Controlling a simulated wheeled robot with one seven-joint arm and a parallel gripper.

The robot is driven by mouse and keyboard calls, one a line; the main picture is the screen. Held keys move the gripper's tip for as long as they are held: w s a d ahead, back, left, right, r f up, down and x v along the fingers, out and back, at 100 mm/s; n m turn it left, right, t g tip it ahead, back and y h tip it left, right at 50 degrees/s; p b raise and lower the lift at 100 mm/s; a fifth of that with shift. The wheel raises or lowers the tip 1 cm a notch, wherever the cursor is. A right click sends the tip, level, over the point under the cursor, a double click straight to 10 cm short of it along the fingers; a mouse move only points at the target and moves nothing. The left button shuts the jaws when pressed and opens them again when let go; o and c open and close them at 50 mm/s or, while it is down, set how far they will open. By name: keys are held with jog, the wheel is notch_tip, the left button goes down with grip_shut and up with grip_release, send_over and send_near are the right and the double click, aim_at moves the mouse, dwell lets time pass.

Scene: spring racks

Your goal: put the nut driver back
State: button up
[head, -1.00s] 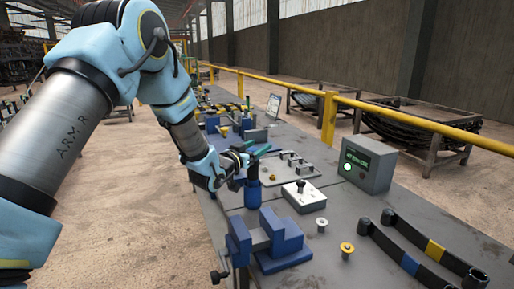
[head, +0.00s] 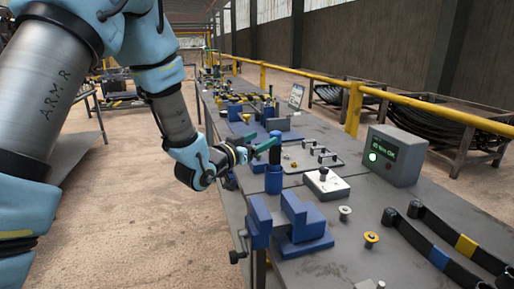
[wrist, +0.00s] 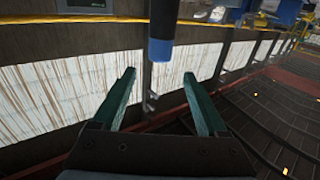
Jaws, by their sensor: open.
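The tool that I take to be the nut driver (head: 275,153) stands upright in a blue cylindrical holder (head: 273,181) on the bench, a dark shaft with a blue top. In the wrist view, which looks upside down, a black cylinder with a blue end (wrist: 161,50) comes in from the top edge. It lines up with the gap between my fingers, about at or just past their tips. My gripper (head: 262,148) is open at the tool's upper part. Its two teal fingers are apart with nothing clamped in the wrist view (wrist: 159,74). The tool's lower end is hidden in the holder.
A blue vise (head: 290,222) stands in front of the holder. A white box with a black knob (head: 327,185) and a grey display box (head: 394,157) are to the right. Banded black straps (head: 450,245) lie at front right. A yellow rail (head: 410,106) runs behind the bench.

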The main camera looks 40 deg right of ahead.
jog(key=shift+s+a, duration=0.2)
jog(key=shift+a, duration=0.5)
jog(key=w+a+f+n+t+y, duration=0.25)
jog(key=w+a+y, duration=0.35)
jog(key=a, duration=0.4)
jog(key=w+a+f+n+t+y, duration=0.1)
jog(key=w+a+f+n+y, duration=0.15)
jog(key=w+a, duration=0.65)
jog(key=s+a+f+n+g+y, duration=0.1)
jog(key=s+a+n+y, duration=0.15)
jog(key=a, duration=0.65)
jog(key=s+a+f+n+g+y, duration=0.1)
jog(key=s+a+n+y, duration=0.2)
jog(key=a, duration=0.6)
jog(key=s+a+n+g+y, duration=0.3)
jog(key=s+a+g, duration=0.1)
jog(key=s+a, duration=0.6)
jog(key=shift+s+a+f, duration=0.15)
jog(key=shift+a+f, duration=0.2)
jog(key=shift+a, duration=0.85)
jog(key=shift+n, duration=0.25)
